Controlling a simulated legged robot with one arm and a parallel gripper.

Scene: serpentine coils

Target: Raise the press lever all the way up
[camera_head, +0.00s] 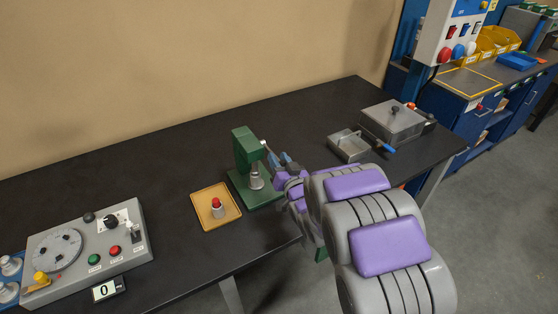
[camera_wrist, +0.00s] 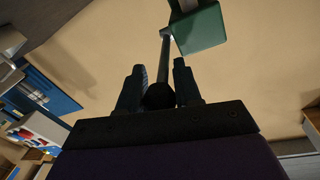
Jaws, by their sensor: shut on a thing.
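The green press (camera_head: 244,150) stands on the dark bench, left of my arm in the head view. Its head (camera_wrist: 202,30) shows at the top of the wrist view. The press lever (camera_wrist: 164,55) is a thin grey rod running from the press head down to a round black knob (camera_wrist: 159,95). My gripper (camera_wrist: 159,82) has one finger on each side of the knob and is shut on it. In the head view my gripper (camera_head: 281,163) is just right of the press head. Most of the lever is hidden there behind my gripper.
A tan tray (camera_head: 203,215) with a red-topped part (camera_head: 217,206) lies left of the press. A grey control panel (camera_head: 80,245) stands at the far left.

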